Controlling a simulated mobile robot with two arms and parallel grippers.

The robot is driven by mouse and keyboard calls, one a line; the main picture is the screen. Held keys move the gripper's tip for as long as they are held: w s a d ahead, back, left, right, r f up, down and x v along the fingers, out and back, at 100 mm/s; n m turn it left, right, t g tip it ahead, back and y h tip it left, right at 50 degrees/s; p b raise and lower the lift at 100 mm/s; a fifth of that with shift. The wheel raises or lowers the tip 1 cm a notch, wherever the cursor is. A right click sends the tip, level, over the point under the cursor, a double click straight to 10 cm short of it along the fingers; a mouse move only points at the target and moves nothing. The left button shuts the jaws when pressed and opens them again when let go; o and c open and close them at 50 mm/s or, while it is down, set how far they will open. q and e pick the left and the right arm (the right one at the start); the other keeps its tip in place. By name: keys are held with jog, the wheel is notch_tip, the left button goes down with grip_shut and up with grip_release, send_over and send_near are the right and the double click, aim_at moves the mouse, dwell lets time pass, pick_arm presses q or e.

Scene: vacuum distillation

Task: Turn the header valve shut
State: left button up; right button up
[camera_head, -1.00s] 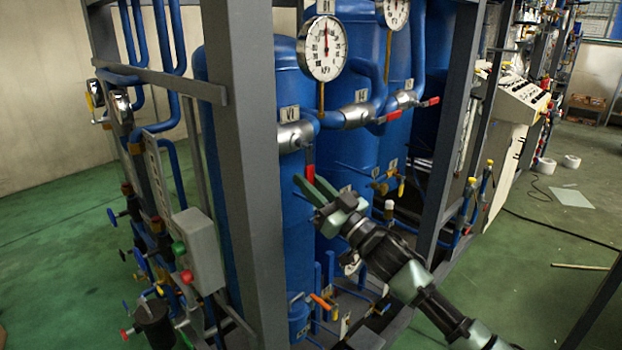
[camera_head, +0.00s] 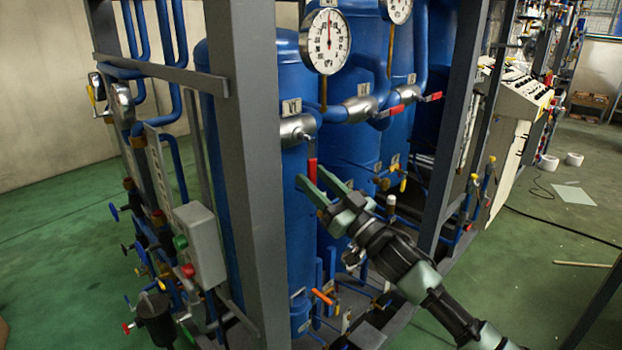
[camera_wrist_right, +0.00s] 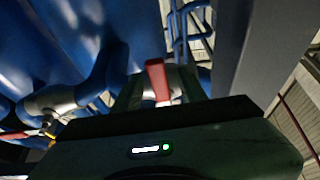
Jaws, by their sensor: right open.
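The valve labelled V1 (camera_head: 297,130) sits on the silver pipe below the gauge, in front of the nearest blue tank. Its red handle (camera_head: 312,168) hangs straight down. My right gripper (camera_head: 312,178) is open, its green fingertips at the handle's lower end. In the right wrist view the red handle (camera_wrist_right: 157,80) stands between the two dark fingers (camera_wrist_right: 160,92), with a gap showing on its sides. Whether either finger touches it, I cannot tell. My left gripper is in neither view.
Two more red valve handles, a middle one (camera_head: 393,111) and a right one (camera_head: 432,97), lie near level along the same header. A grey frame post (camera_head: 250,190) stands left of the valve, another post (camera_head: 450,130) to the right. A round gauge (camera_head: 325,41) is above.

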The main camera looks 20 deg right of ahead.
jog(key=b+v, duration=0.2)
jog(key=v, duration=0.4)
jog(key=shift+s, duration=0.15)
